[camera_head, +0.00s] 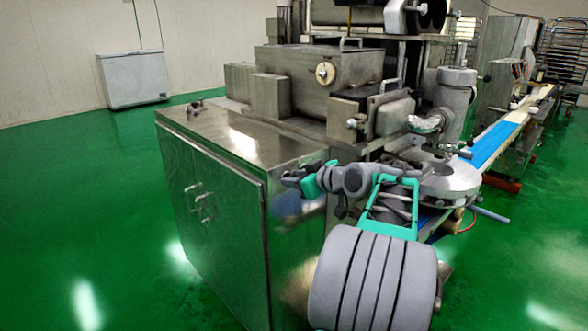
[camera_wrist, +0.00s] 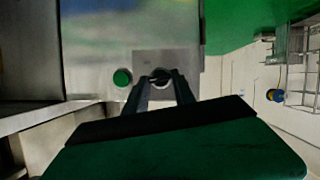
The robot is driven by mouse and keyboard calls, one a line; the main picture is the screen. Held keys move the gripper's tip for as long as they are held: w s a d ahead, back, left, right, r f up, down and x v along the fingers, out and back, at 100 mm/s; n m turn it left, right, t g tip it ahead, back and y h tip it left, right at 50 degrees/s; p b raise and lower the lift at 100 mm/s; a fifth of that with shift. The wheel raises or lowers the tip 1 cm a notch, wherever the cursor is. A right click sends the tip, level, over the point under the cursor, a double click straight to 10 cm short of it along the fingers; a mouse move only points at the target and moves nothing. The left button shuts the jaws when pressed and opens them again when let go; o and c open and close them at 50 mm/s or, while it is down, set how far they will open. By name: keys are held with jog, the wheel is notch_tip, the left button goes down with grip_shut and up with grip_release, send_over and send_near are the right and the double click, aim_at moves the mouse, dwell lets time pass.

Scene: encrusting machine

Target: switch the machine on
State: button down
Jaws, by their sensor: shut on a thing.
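The encrusting machine (camera_head: 325,75) stands on a steel cabinet base in the middle of the head view. In the wrist view a grey switch plate (camera_wrist: 183,62) on the steel panel carries a dark rotary knob (camera_wrist: 160,75). A round green button (camera_wrist: 122,77) sits just left of the plate. My gripper (camera_wrist: 161,82) is shut on the knob, with one finger on each side. In the head view my gripper (camera_head: 290,181) is at the cabinet's right side, and the knob and button do not show there.
The steel cabinet (camera_head: 225,230) with door handles fills the space left of my arm. A blue conveyor belt (camera_head: 494,140) runs back to the right. A white chest freezer (camera_head: 134,78) stands by the wall. Green floor (camera_head: 60,190) is clear at the left.

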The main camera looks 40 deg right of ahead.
jog(key=m+p, duration=0.1)
jog(key=m+y+p, duration=0.1)
jog(key=p, duration=0.1)
jog(key=shift+d+r+y+p, duration=0.2)
jog(key=shift+r+y+p, duration=0.1)
jog(key=shift+r, duration=0.05)
jog(key=m+y+p, duration=0.2)
jog(key=m+p, duration=0.1)
jog(key=p, duration=0.3)
jog(key=shift+d+f, duration=0.1)
jog(key=shift+d, duration=0.05)
jog(key=m+y+p, duration=0.1)
jog(key=p, duration=0.1)
jog(key=m+y+p, duration=0.1)
jog(key=m+p, duration=0.1)
jog(key=shift+d+f+t, duration=0.15)
jog(key=shift+f+t, duration=0.25)
jog(key=shift+m+p, duration=0.3)
jog(key=c, duration=1)
grip_release()
jog(key=shift+c, duration=0.2)
